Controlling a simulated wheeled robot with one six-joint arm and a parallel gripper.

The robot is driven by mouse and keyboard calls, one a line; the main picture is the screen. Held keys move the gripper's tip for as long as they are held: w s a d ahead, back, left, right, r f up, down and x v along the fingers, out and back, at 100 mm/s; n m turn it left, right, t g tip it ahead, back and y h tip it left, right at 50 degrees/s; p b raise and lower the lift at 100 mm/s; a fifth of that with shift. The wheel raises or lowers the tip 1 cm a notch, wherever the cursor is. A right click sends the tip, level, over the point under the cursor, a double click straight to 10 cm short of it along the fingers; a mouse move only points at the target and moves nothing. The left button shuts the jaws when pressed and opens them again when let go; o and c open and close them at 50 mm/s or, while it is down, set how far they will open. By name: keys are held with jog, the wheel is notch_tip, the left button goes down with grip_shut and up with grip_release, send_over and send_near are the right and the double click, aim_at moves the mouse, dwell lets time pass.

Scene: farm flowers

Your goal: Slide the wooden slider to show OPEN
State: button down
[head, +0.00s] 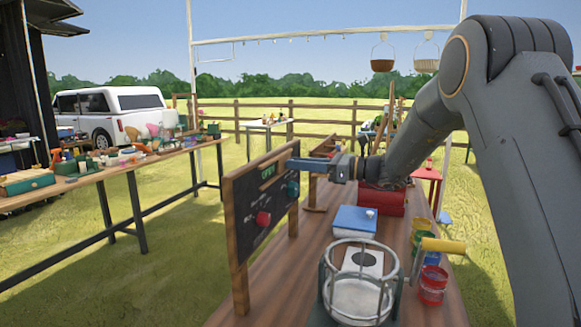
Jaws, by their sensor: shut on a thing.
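A dark sign board (258,215) in a wooden frame stands upright at the left edge of the near table. Near its top is a small window with green lettering (268,172) that seems to read OPEN, though it is small. The wooden slider (271,183) shows as a tan strip by the lettering.
A red knob (263,219) and a teal knob (293,188) stick out of the board. A wire-framed glass drum (358,285), a blue box (355,221), a red box (381,200) and small paint pots (433,284) stand on the table (305,250). A long cluttered table (120,168) is at left.

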jog(key=shift+w+r, duration=0.15)
jog(key=c, duration=1.6)
grip_release()
jog(key=shift+c, duration=0.2)
jog(key=b+v, duration=0.1)
jog(key=v, duration=0.7)
